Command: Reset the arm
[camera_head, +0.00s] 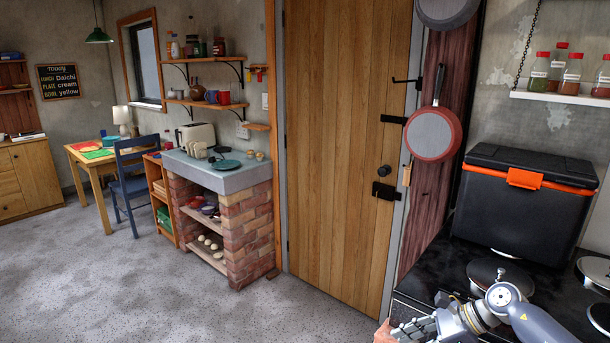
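My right arm comes in at the lower right, over the black stovetop. My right gripper (415,331) is at the bottom edge, near the stovetop's front left corner. The picture's edge cuts off part of it, and I cannot tell whether its fingers are open or shut. A small orange-brown thing (384,334) shows just left of the fingers; I cannot tell what it is or whether it touches them. My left gripper is not in view.
A black cooler with an orange latch (524,200) stands on the black stovetop (447,272) behind my arm. A red pan (433,134) hangs beside the closed wooden door (335,150). The brick plinth (246,235) stands left of the door. The floor (130,290) in front is clear.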

